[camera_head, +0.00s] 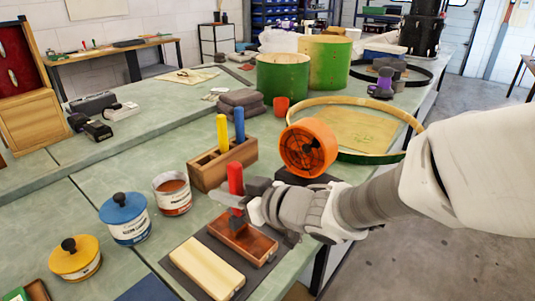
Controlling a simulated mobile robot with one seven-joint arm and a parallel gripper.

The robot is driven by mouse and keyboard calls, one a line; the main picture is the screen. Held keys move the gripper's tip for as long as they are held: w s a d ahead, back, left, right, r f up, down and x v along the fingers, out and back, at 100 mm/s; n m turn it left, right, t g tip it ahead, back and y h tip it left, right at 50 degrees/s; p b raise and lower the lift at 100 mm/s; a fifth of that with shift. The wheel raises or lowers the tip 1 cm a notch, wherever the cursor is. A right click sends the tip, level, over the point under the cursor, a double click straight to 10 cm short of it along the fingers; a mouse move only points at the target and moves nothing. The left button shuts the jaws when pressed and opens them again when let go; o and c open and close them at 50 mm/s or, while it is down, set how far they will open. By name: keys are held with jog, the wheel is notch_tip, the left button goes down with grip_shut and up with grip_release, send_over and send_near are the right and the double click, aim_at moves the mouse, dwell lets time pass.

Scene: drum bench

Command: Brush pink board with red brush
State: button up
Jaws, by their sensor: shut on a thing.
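My gripper (243,206) is shut on the red brush (236,177), whose red handle stands nearly upright. The brush's dark lower end is over the reddish-brown board (262,250); I cannot tell whether it touches. That board lies on a dark mat (180,258) beside a pale cream wooden board (206,267). The reddish-brown board is the nearest to pink in view. My wrist and fingers hide part of its right and far side.
A wooden block holder (222,163) with yellow and blue brushes stands just behind. An open can (173,194), a blue-lidded can (124,217) and a yellow-lidded can (76,258) stand left. An orange fan-like disc (308,147) and a drum hoop (380,157) are behind my wrist.

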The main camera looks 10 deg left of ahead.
jog(key=shift+w+a, duration=0.35)
jog(key=shift+a, duration=0.25)
jog(key=shift+w+a, duration=0.3)
jog(key=shift+a, duration=0.3)
jog(key=shift+a, duration=0.15)
jog(key=shift+w+a+b, duration=0.2)
jog(key=shift+w+a, duration=0.15)
jog(key=shift+a, duration=0.3)
jog(key=shift+w+a+b, duration=0.15)
jog(key=shift+w+a, duration=0.2)
jog(key=shift+a, duration=0.25)
notch_tip(320, 180, up, 6)
jog(key=p, duration=0.6)
jog(key=shift+d, duration=0.1)
